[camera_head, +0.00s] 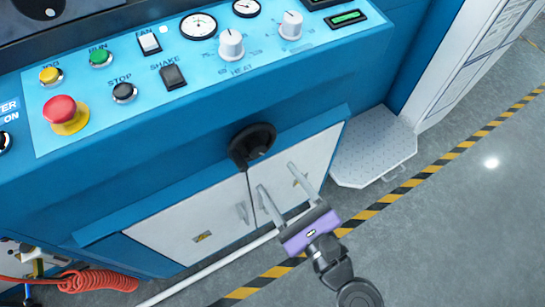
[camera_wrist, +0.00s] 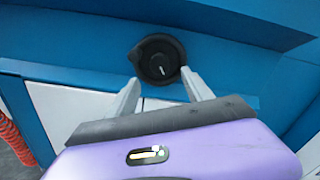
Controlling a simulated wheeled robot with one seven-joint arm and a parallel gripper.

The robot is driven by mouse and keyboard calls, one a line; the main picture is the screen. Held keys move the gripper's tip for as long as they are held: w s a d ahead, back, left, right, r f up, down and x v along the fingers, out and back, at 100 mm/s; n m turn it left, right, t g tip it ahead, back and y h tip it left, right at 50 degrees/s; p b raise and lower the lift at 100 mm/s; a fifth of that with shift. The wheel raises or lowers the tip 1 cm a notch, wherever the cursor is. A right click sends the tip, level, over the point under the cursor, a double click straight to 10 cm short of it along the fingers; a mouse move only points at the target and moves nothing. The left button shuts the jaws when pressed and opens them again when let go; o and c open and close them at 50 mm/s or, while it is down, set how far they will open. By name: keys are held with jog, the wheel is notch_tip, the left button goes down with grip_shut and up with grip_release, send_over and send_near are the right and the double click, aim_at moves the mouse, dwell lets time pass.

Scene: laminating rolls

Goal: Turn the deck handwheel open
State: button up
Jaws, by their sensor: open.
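The deck handwheel is most likely the black round wheel (camera_head: 252,144) on the blue front of the machine, below the control panel. It also shows in the wrist view (camera_wrist: 158,58), with a light pointer mark on its face. My gripper (camera_head: 276,177) has a purple body and two grey fingers, spread apart with nothing between them. In the head view the fingers are below and to the right of the wheel. In the wrist view the fingertips (camera_wrist: 159,78) appear on either side of the wheel's lower part. I cannot tell whether they touch it.
The control panel (camera_head: 200,70) above carries knobs, buttons and a red emergency stop (camera_head: 62,110). White cabinet doors (camera_head: 190,222) with handles lie below the wheel. A grey metal step (camera_head: 372,150) stands at right. A red coiled hose (camera_head: 98,281) is at lower left. Open floor lies right.

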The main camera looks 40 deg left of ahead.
aim_at(259, 152)
jog(key=shift+b+x, duration=0.3)
jog(key=shift+x, duration=3.65)
grip_shut()
